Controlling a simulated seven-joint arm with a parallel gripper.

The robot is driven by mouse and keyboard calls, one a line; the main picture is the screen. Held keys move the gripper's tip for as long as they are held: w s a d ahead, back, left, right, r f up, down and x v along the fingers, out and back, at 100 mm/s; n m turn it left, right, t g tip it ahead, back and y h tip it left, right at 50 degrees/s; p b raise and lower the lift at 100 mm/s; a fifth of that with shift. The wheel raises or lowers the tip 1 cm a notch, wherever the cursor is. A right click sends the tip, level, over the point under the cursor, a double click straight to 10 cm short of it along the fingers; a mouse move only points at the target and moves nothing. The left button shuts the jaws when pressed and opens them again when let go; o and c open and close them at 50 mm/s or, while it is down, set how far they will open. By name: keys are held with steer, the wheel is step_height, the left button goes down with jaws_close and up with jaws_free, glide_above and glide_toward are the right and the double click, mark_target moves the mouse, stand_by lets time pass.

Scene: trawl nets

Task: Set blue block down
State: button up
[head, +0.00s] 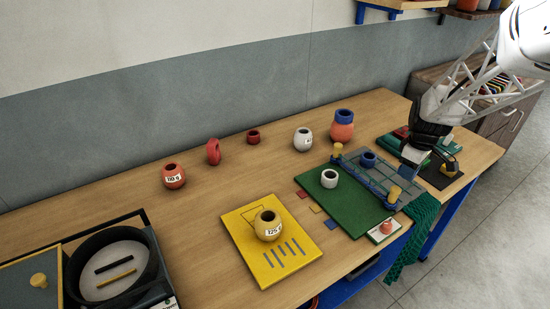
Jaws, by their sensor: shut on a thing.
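My gripper (413,155) is at the right of the table, low beside the back right corner of the netted grey-blue panel (393,172). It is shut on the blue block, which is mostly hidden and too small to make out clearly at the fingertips. I cannot tell whether the block touches the surface below. A blue ring-shaped piece (367,160) sits on the panel, left of my gripper and apart from it. A black mat (436,177) with a yellow-topped item (449,166) lies just right of my gripper.
A green board (345,207) with a white pot (329,179) adjoins the panel; yellow knobs (394,193) stand on the dividing bar. An orange pot with blue top (342,128) stands behind.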

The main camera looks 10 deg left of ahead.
steer(key=a+f+n, duration=0.1)
steer(key=a+n, duration=0.1)
steer(key=a, duration=1)
steer(key=s+a+f+n, duration=0.1)
steer(key=a+n, duration=0.1)
steer(key=a, duration=1.1)
steer(key=s+a+f+n, duration=0.1)
steer(key=a+f+n, duration=0.1)
steer(key=a, duration=1)
steer(key=shift+s+a+n, duration=0.2)
steer(key=shift+a+n, duration=0.05)
steer(key=shift+n, duration=0.15)
steer(key=shift+f, duration=0.6)
steer(key=shift+w, duration=0.1)
glide_above(270, 158)
steer(key=shift+w+f, duration=0.2)
steer(key=shift+f, duration=0.5)
steer(key=shift+f, duration=1.8)
